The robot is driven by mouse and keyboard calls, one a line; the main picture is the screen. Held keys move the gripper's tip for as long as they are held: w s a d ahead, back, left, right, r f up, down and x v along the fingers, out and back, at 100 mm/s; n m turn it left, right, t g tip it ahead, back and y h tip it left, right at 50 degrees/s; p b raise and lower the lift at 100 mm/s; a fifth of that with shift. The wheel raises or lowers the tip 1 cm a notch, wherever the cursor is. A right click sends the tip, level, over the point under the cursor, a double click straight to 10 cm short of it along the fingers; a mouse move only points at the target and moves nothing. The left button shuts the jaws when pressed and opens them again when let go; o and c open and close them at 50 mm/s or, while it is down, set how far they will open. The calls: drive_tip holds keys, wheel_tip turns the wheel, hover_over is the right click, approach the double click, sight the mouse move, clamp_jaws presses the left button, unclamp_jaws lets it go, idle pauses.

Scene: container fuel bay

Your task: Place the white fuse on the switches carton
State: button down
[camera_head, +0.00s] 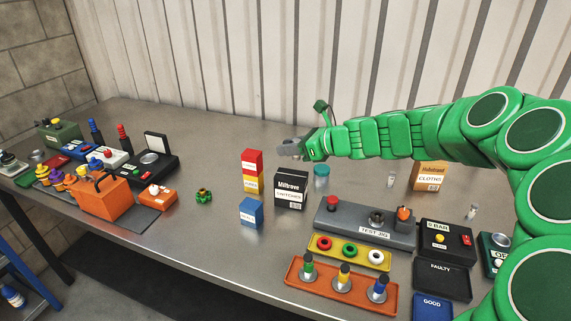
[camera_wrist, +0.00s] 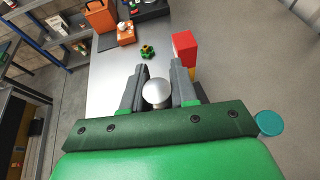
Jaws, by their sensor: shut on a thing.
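The switches carton (camera_head: 291,188) is a small black box with a white label band, standing upright on the steel bench in the head view. My gripper (camera_head: 290,149) is above it and apart from it. In the wrist view my gripper (camera_wrist: 158,88) is shut on a pale thing with a round, shiny top, which I take to be the white fuse (camera_wrist: 156,91). Its lower part is mostly hidden by the round top and the gripper. The carton does not show in the wrist view.
A red-and-yellow box stack (camera_head: 252,172) stands close left of the carton, with a blue box (camera_head: 250,212) in front. A teal-lidded jar (camera_head: 321,177) is close on the right. The grey test jig (camera_head: 345,222) lies to the front right.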

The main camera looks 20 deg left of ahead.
hover_over(286, 173)
wheel_tip(286, 173, down, 6)
drive_tip(key=shift+s+f, duration=0.1)
drive_tip(key=shift+f, duration=1.6)
drive_tip(key=shift+f, duration=0.15)
drive_tip(key=c, duration=0.9)
unclamp_jaws()
drive_tip(key=shift+r, duration=0.2)
drive_tip(key=v, duration=1.2)
